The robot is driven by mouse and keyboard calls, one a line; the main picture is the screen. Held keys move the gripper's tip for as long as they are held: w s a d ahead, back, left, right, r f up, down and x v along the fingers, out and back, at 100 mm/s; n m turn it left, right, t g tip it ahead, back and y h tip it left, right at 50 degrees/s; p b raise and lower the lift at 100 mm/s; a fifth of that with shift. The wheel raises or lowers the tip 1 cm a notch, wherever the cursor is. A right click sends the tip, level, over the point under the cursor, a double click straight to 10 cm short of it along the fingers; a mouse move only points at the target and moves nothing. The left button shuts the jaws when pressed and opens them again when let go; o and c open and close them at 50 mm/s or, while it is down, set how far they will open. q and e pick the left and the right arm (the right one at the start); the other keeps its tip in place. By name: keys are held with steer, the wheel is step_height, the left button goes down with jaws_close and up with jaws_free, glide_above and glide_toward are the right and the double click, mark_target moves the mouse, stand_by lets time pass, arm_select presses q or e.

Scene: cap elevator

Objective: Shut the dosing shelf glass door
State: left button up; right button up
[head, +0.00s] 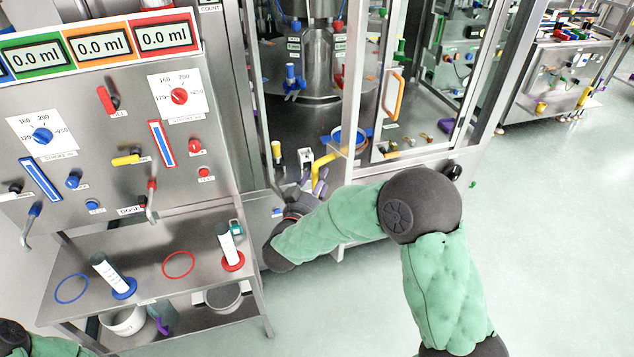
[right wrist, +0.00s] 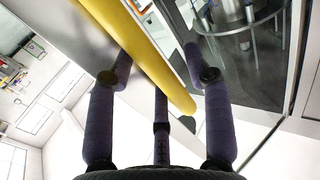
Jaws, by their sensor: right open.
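The yellow handle (head: 320,172) stands at the lower front of the glass-fronted cabinet in the head view. In the right wrist view the yellow handle (right wrist: 150,50) is a thick bar running diagonally between my fingers, with glass (right wrist: 240,65) to its right. My right gripper (head: 303,192) is open right beside the handle; whether its fingers touch the bar I cannot tell. A glass door (head: 425,75) with an orange handle (head: 393,97) is farther right on the cabinet. The yellow handle's door is seen poorly, and its angle is unclear. My left gripper is outside the view.
A dosing panel (head: 130,130) with knobs and levers stands left of the cabinet. Below it, a shelf (head: 205,262) holds two cylinders on blue and red bases. Small items stand on the cabinet floor behind the handle. The floor (head: 560,230) at right is clear.

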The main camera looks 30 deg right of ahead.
jaws_close()
steer(key=shift+d, duration=0.2)
